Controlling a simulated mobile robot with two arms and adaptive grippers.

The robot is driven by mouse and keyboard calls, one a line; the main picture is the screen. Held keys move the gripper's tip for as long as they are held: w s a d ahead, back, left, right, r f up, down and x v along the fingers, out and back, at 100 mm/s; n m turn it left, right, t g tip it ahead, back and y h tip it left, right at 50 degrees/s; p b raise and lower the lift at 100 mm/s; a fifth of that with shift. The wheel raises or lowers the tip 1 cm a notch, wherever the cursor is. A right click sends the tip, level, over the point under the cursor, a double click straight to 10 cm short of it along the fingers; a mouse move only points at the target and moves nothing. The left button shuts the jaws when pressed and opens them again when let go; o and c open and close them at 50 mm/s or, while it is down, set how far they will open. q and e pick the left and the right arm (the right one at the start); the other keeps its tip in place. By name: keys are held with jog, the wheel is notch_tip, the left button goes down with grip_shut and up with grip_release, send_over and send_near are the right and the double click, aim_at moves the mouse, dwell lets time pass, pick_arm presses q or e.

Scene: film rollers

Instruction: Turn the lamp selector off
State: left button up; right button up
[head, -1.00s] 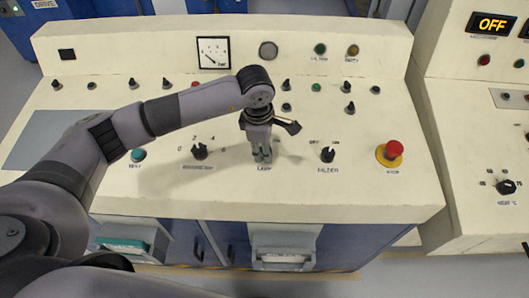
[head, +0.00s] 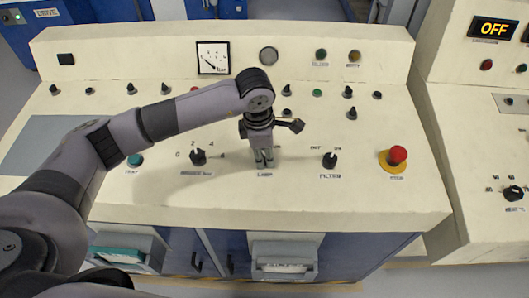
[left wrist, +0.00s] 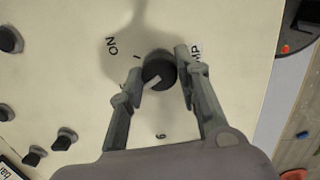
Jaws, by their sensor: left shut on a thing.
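The lamp selector is a round dark knob (left wrist: 158,70) on the cream desk, above the LAMP label (head: 265,174). My left gripper (head: 264,163) points down over it and hides it in the head view. In the left wrist view, the left gripper (left wrist: 159,57) has one finger on each side of the knob and is shut on it. The knob's pale pointer line slants toward the picture's lower left, away from the ON mark (left wrist: 111,46) at upper left. The OFF mark is not visible. My right gripper is not in view.
A numbered black selector (head: 198,157) stands left of the gripper, and the filter selector (head: 329,160) stands right. The red stop button (head: 397,155) is farther right. Small switches line the rear of the desk. A second console (head: 480,120) is at right.

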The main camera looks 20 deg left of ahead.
pick_arm(q)
jog(key=o, duration=1.1)
jog(key=shift+o, duration=0.2)
notch_tip(320, 180, up, 12)
jog(key=s, duration=0.1)
jog(key=shift+s+a, duration=0.2)
jog(key=shift+a, duration=0.1)
jog(key=shift+f, duration=0.1)
